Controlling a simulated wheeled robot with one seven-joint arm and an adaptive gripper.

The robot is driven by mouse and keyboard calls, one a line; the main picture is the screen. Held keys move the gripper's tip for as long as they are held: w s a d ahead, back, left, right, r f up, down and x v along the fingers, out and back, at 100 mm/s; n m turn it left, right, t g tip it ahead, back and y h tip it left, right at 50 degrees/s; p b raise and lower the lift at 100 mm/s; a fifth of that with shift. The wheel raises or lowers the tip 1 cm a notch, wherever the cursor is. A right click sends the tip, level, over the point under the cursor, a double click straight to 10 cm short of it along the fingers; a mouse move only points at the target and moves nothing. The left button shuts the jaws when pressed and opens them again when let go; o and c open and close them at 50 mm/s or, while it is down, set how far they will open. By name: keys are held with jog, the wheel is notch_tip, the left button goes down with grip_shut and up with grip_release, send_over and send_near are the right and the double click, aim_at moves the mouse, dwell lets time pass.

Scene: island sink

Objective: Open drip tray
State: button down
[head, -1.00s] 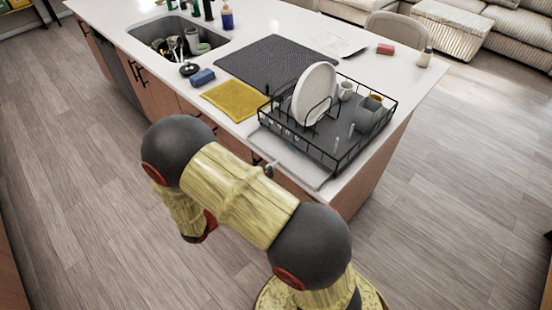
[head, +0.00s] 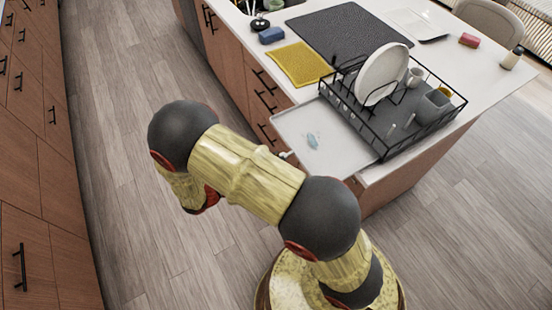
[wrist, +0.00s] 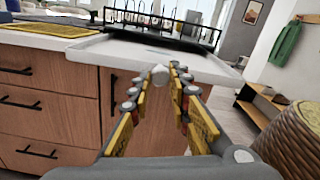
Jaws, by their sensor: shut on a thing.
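The drip tray (head: 338,152) is a flat white tray under the black dish rack (head: 408,136). It sticks well out past the counter's edge, with a small light blue item (head: 312,140) on it. In the wrist view the tray (wrist: 120,50) lies straight ahead, its front edge towards me.
The rack holds a white plate (head: 382,74) and several cups. A yellow cloth (head: 298,64), a blue sponge (head: 271,35) and a dark mat (head: 345,35) lie on the island. Drawers with black handles (head: 264,102) face me. The wooden floor (head: 125,130) is clear.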

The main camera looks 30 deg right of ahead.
jog(key=c, duration=1.7)
grip_release()
jog(key=shift+o, duration=0.2)
jog(key=shift+a, duration=0.1)
jog(key=a, duration=1.1)
jog(key=shift+s+a, duration=0.4)
jog(key=shift+s, duration=0.05)
